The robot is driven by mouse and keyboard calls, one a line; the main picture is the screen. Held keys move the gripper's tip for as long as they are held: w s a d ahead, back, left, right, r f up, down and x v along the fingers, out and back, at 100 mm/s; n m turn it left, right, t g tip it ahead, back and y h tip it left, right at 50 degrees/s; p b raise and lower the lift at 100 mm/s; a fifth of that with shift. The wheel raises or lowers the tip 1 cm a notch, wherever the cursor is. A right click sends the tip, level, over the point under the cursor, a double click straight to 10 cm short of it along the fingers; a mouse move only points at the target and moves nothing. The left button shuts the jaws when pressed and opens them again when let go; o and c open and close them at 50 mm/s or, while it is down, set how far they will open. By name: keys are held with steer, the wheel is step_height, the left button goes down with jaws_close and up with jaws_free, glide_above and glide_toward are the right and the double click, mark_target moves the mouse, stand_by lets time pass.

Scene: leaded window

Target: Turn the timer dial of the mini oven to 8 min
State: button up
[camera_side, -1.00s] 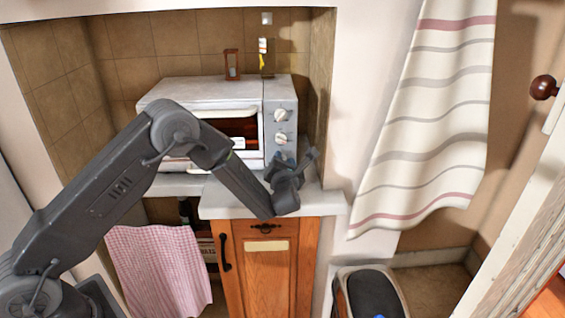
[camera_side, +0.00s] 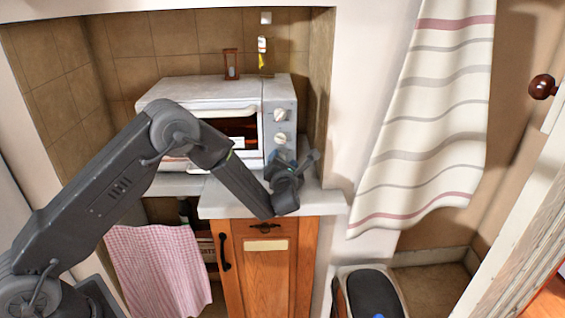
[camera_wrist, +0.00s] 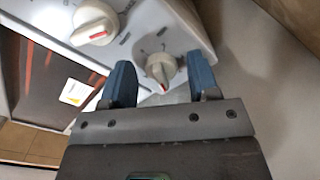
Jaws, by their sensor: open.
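The white mini oven (camera_side: 215,90) stands on the counter, with a column of dials on its right-hand panel. An upper dial (camera_side: 281,115) and a middle dial (camera_side: 280,138) show in the side view; my gripper hides the panel below them. In the wrist view, a small white dial (camera_wrist: 160,66) with a red pointer lies between the blue fingertips of my open gripper (camera_wrist: 160,76). Its pointer faces down in the picture; its marks are too small to read. I cannot tell whether the fingers touch it. My gripper (camera_side: 291,165) is low in front of the panel.
Another dial (camera_wrist: 95,22) with a red mark sits close at upper left in the wrist view. The counter edge (camera_side: 240,206) runs just below my gripper. The striped curtain (camera_side: 430,120) hangs to the right, with free space before it.

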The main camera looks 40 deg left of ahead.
steer(key=v, duration=1.4)
steer(key=shift+n, duration=0.7)
steer(key=x, duration=1.4)
steer(key=shift+a, duration=0.1)
steer(key=c, duration=0.8)
steer(key=shift+m, duration=0.7)
steer(key=shift+c, duration=0.2)
